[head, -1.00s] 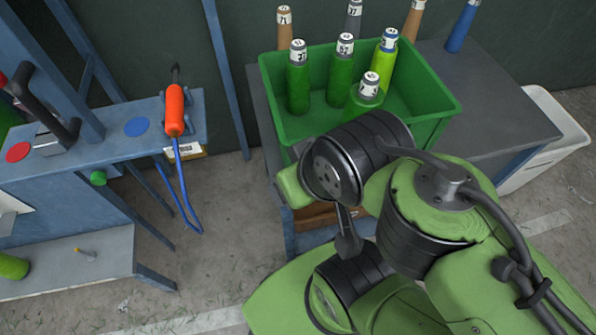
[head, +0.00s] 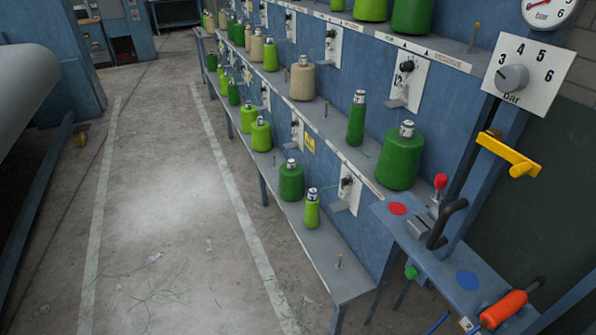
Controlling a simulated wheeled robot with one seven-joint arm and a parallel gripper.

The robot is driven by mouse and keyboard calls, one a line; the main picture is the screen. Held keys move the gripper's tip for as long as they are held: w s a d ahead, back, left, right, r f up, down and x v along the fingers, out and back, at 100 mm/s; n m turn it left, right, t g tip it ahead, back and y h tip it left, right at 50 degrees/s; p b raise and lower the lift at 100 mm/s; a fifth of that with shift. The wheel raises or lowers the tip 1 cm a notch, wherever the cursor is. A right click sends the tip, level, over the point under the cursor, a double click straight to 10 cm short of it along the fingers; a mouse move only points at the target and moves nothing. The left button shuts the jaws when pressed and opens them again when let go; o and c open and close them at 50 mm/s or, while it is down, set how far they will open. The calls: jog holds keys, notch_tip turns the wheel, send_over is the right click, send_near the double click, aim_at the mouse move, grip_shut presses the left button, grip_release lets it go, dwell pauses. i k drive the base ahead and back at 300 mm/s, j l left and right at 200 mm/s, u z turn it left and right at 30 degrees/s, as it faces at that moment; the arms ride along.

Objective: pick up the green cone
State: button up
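Several green yarn cones stand upright on the blue rack, so I cannot tell which one is the green cone. A wide dark green cone (head: 402,160) and a slim dark green one (head: 356,121) stand on the middle shelf. Below them, a dark green cone (head: 291,182) and a small light green cone (head: 312,211) stand on the lower shelf. More light green cones (head: 261,136) stand farther back. My gripper is not in view.
The blue rack (head: 365,228) runs away along the right. A bench with red and blue discs (head: 468,280), a black handle and an orange tool (head: 503,309) is at lower right. A yellow lever (head: 508,154) juts out above. The aisle floor (head: 165,220) is clear.

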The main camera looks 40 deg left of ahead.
aim_at(292, 181)
jog(key=u, duration=1.65)
jog(key=i+j, duration=0.35)
jog(key=j, duration=0.15)
jog(key=i+j, duration=0.3)
jog(key=j, duration=0.2)
jog(key=i+j, duration=0.35)
jog(key=j, duration=0.15)
jog(key=i+j, duration=0.15)
jog(key=i, duration=0.4)
jog(key=i+j, duration=0.2)
jog(key=i, duration=0.3)
jog(key=i+j+z, duration=0.1)
jog(key=i, duration=0.45)
jog(key=i+l, duration=0.6)
jog(key=i, duration=0.15)
